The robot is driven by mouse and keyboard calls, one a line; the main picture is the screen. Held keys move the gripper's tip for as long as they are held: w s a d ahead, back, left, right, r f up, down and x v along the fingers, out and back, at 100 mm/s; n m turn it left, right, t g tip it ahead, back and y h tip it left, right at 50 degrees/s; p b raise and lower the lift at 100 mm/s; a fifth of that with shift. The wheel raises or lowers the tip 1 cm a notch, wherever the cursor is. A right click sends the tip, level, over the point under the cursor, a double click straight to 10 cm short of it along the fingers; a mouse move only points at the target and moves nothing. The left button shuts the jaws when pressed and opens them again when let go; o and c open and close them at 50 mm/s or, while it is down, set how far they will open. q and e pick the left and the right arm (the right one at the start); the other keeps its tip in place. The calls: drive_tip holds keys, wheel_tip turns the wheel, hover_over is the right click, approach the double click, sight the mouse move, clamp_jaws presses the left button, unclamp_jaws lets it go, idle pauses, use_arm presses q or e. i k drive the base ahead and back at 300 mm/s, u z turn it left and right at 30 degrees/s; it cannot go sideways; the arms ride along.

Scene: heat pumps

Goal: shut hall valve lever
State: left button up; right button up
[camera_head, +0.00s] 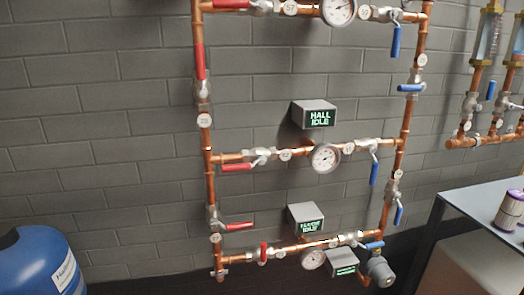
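A grey box labelled "HALL IDLE" (314,114) is on the wall above the middle copper pipe row. On that row, a red lever (237,167) lies roughly along the pipe at the left. A blue lever (374,173) hangs down, across the pipe, at the right. A round gauge (325,158) sits between them. White round tags (285,155) hang by the valves, but their text is too small to read, so I cannot tell which lever is tagged for the hall. Neither of my grippers is in view.
More red levers (200,62) and blue levers (396,41) sit on the upper, lower and side pipes. A second grey box (308,217) is below. A blue tank (42,262) stands lower left. A table (478,205) with a purple-white cylinder (510,210) is at right.

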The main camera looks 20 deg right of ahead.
sight(492, 86)
drive_tip(key=z, duration=1.2)
drive_tip(key=i, duration=1)
drive_tip(key=z, duration=0.9)
